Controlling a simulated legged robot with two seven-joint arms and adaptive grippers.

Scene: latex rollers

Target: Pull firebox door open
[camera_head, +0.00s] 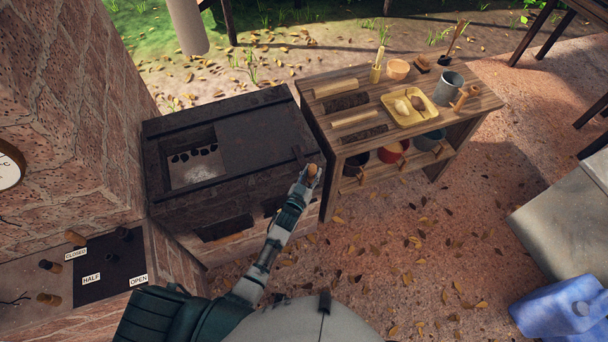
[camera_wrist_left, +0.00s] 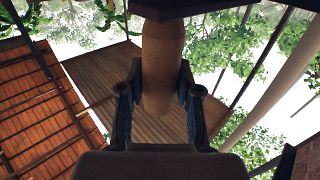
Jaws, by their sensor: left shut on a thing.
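The firebox (camera_head: 165,210) is a dark, brick-sided box beside the brick wall, left of centre in the head view. Its opening shows dark lumps and pale ash (camera_head: 198,172) inside. A dark flat door panel (camera_head: 255,140) lies to the right of this opening, between two dark rails. My left gripper (camera_head: 309,176) is at the box's right edge, shut on a tan wooden handle. The handle (camera_wrist_left: 162,65) stands between both fingers in the left wrist view. The gripper partly hides the handle's join to the door. My right gripper is in neither view.
A wooden shelf table (camera_head: 425,125) stands close on the right, holding rollers, a yellow tray (camera_head: 409,107) and a metal can (camera_head: 448,88). A panel (camera_head: 110,262) labelled CLOSED, HALF and OPEN is at lower left. The leaf-strewn floor right of my arm is clear.

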